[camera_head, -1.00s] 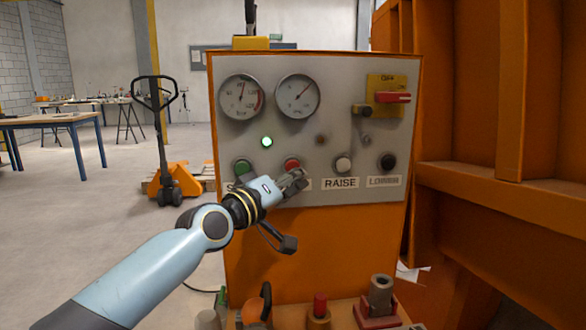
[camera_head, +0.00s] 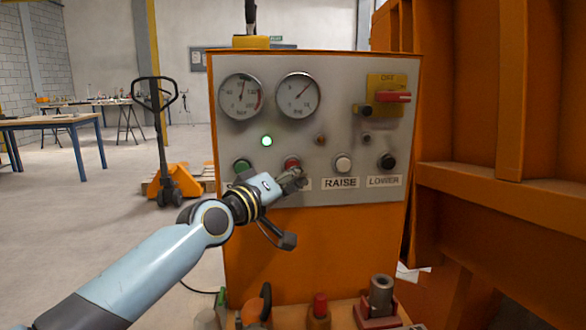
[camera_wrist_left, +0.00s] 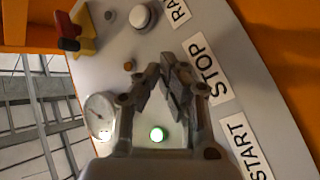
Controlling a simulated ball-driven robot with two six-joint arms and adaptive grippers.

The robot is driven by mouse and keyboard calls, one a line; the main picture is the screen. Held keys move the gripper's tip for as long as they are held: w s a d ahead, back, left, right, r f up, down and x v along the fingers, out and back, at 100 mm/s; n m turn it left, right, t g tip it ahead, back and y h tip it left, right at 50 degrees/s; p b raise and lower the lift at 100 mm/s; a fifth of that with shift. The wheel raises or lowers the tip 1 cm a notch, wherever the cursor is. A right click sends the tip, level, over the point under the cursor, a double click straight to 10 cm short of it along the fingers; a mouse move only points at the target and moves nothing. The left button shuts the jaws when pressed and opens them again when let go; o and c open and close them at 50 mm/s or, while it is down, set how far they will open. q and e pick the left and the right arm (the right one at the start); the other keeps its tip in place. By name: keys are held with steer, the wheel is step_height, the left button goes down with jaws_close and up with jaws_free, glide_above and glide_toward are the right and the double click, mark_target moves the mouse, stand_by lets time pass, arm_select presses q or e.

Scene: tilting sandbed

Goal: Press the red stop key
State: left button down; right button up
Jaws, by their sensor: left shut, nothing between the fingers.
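The red stop key (camera_head: 292,162) sits on the grey panel face (camera_head: 330,120), second from the left in the row of keys. My left gripper (camera_head: 297,181) is shut and empty. Its fingertips are at the panel just below the red key and partly cover it; I cannot tell whether they touch it. In the left wrist view, the shut fingers (camera_wrist_left: 168,80) point at the panel beside the STOP label (camera_wrist_left: 204,68), and the red key is hidden behind them. My right gripper is not in view.
A green key (camera_head: 242,165) lies left, a white key (camera_head: 343,164) and black key (camera_head: 387,161) right. A green lamp (camera_head: 267,141) is lit above. A red-handled switch (camera_head: 393,97) is at upper right. Several objects, including a red-topped one (camera_head: 320,304), stand below.

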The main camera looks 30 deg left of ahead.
arm_select(q)
steer(key=shift+w+a, duration=0.3)
steer(key=shift+w, duration=0.1)
stand_by(0.4)
steer(key=shift+s, duration=0.1)
steer(key=shift+s+d, duration=0.55)
steer(key=shift+s, duration=0.1)
steer(key=s+d+p, duration=0.1)
steer(key=s, duration=0.1)
steer(key=s+d+p, duration=0.1)
steer(key=s+d, duration=0.1)
stand_by(0.6)
stand_by(0.7)
